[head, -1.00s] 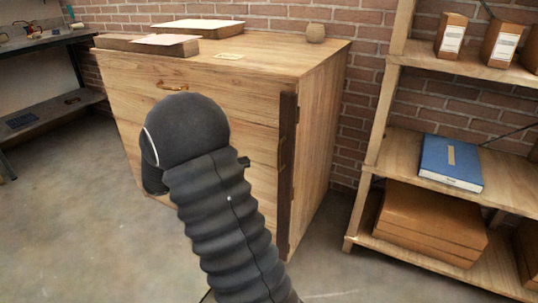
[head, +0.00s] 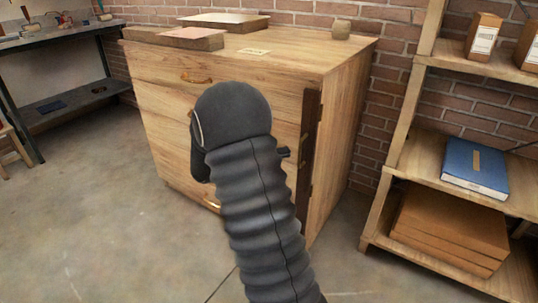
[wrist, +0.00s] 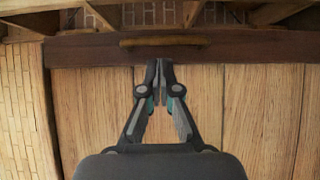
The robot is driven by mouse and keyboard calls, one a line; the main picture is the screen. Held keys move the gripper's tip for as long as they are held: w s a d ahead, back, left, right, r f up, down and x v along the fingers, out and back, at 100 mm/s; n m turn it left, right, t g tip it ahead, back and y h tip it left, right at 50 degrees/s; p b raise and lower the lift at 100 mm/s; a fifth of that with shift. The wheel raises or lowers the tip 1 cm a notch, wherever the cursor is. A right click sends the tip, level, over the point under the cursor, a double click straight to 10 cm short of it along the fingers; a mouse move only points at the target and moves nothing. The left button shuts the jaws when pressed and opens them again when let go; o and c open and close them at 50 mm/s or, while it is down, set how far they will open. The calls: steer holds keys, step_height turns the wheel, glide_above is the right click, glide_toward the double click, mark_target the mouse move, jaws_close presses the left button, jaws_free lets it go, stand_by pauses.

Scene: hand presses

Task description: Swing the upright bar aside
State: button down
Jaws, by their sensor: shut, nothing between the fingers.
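The upright bar (head: 312,125) is a dark brown strip along the right front edge of the wooden cabinet (head: 342,130). In the head view my arm covers part of its lower length. In the wrist view the bar (wrist: 90,49) runs across the upper part of the picture, with a wooden handle (wrist: 164,42) on it. My gripper (wrist: 160,64) is shut and empty. Its tips point at the bar just below the handle in the picture; I cannot tell whether they touch. In the head view my gripper is hidden behind my arm.
The cabinet's drawer fronts carry brass pulls (head: 196,79). Flat boards (head: 190,40) and a small pot (head: 341,29) are on top. A shelf with a blue box (head: 476,168) and cartons (head: 450,228) stands at right. A workbench (head: 60,40) stands at left. Open floor (head: 110,225) lies between.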

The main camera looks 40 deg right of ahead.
mark_target(307, 147)
steer(key=shift+x, duration=1.75)
